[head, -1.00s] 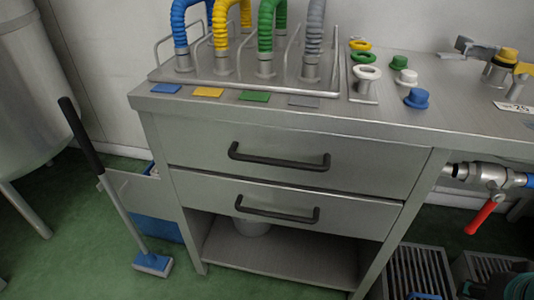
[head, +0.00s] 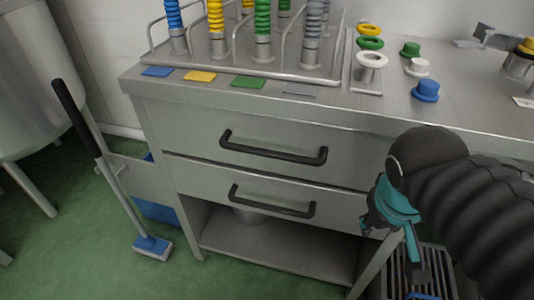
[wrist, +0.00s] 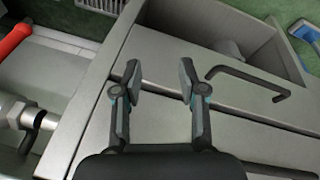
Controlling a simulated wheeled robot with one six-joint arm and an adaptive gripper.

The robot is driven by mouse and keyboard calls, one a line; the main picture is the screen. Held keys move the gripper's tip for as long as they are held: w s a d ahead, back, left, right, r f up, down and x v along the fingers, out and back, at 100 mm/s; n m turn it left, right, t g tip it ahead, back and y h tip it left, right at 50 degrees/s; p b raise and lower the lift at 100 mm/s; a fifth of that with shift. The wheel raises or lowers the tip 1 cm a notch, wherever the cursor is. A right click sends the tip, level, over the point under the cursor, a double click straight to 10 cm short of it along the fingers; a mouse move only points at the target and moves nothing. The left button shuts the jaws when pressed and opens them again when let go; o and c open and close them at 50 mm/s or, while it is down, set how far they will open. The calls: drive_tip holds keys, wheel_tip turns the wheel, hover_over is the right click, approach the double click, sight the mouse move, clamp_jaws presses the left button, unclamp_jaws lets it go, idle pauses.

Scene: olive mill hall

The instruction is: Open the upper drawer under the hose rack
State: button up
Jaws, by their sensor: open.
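The upper drawer (head: 210,125) is a flat steel front under the bench top, below the hose rack (head: 215,72), and looks shut. Its black bar handle (head: 273,150) runs across the front. The lower drawer (head: 195,180) has a similar handle (head: 270,203), also seen in the wrist view (wrist: 250,78). My gripper (head: 392,235) is in front of the cabinet's right side, right of both handles and apart from them. In the wrist view my gripper (wrist: 158,80) is open and empty, its fingers pointing toward the drawer fronts.
Coloured plugs and rings (head: 425,90) stand on the bench top. A blue-footed scraper (head: 150,245) leans at the left beside a steel tank (head: 40,85). A red-handled valve (wrist: 15,40) shows in the wrist view. Green floor in front is clear.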

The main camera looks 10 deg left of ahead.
drive_tip(key=w+a+n+h+b, duration=0.1)
drive_tip(key=a+n+h, duration=0.2)
drive_tip(key=a+n, duration=0.15)
drive_tip(key=n+t+h+b, duration=0.3)
drive_tip(key=n+t, duration=0.3)
drive_tip(key=t, duration=0.5)
approach(269, 156)
drive_tip(key=x, duration=1)
drive_tip(key=shift+w+d+p, duration=0.15)
drive_tip(key=shift+w+p, duration=0.15)
drive_tip(key=shift+w, duration=0.05)
clamp_jaws()
